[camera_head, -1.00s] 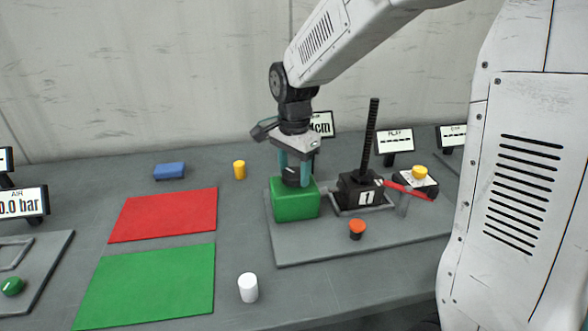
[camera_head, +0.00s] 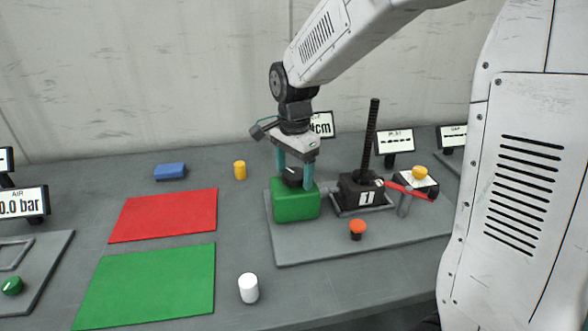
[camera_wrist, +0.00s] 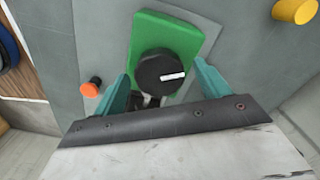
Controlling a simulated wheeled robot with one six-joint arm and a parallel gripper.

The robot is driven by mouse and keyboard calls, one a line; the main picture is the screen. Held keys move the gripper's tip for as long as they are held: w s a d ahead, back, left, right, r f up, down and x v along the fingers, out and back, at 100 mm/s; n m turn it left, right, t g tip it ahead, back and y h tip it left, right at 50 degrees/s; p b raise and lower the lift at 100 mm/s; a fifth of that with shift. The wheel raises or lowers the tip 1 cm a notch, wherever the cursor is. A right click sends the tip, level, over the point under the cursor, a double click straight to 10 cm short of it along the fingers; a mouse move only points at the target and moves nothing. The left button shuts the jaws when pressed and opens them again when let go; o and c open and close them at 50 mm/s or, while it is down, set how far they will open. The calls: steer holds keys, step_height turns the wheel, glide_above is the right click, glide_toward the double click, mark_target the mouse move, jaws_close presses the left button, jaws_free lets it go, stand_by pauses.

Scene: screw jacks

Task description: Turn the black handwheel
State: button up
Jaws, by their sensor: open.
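The black handwheel (camera_head: 291,176) is a round knob on top of the green block (camera_head: 296,206). In the wrist view the handwheel (camera_wrist: 152,76) shows a white mark pointing right. My gripper (camera_head: 294,172) points down over it with its two teal fingers spread on either side. In the wrist view my gripper (camera_wrist: 160,84) shows a gap beside the handwheel, clearest on the right. Finger contact at the left cannot be told.
Right of the block stands a black jack (camera_head: 360,190) with a tall threaded post and a red lever (camera_head: 404,190). An orange button (camera_head: 358,226) is in front. A yellow cylinder (camera_head: 239,170) and a white cylinder (camera_head: 248,288) stand to the left.

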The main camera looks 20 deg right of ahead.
mark_target(294, 173)
step_height(294, 173, up, 8)
steer(key=shift+f, duration=0.1)
stand_by(0.4)
steer(key=shift+s+n, duration=0.1)
steer(key=shift+n, duration=0.6)
steer(key=s+d+n+t, duration=0.1)
steer(key=s+d+n, duration=0.2)
steer(key=s+n, duration=0.9)
steer(key=s, duration=1.4)
steer(key=shift+s+n, duration=0.35)
steer(key=shift+n, duration=0.05)
steer(key=shift+d, duration=0.1)
